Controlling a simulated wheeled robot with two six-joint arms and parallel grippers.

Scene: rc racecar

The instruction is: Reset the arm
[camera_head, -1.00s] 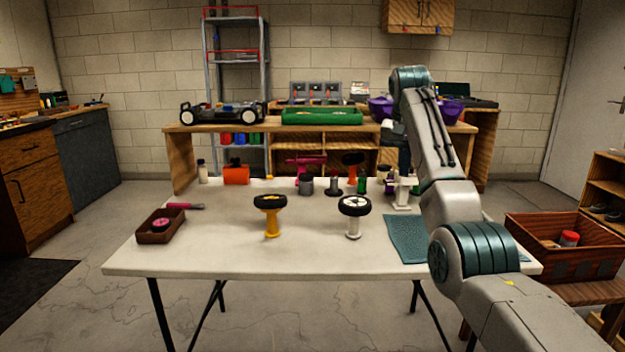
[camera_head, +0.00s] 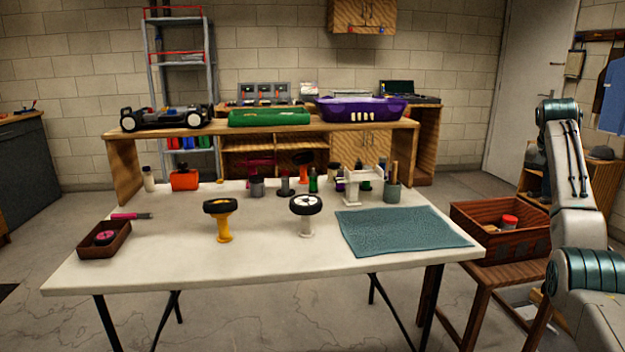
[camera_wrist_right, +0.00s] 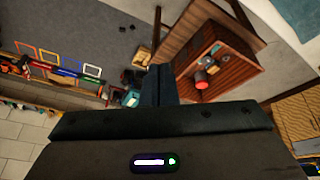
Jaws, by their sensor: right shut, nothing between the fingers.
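My right arm (camera_head: 568,180) is raised at the right edge of the head view, clear of the white table (camera_head: 170,262). Its gripper is mostly hidden behind the forearm there. In the right wrist view the gripper (camera_wrist_right: 160,72) shows its two dark fingers together, with nothing between them. The fingers point past the wooden crate (camera_wrist_right: 228,50), which lies to their right in that view. My left gripper and left arm are not in view.
The table holds a yellow wheel stand (camera_head: 223,228), a white wheel stand (camera_head: 306,222), a teal mat (camera_head: 400,232) and a small brown tray (camera_head: 92,250). The wooden crate (camera_head: 480,212) stands right of the table.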

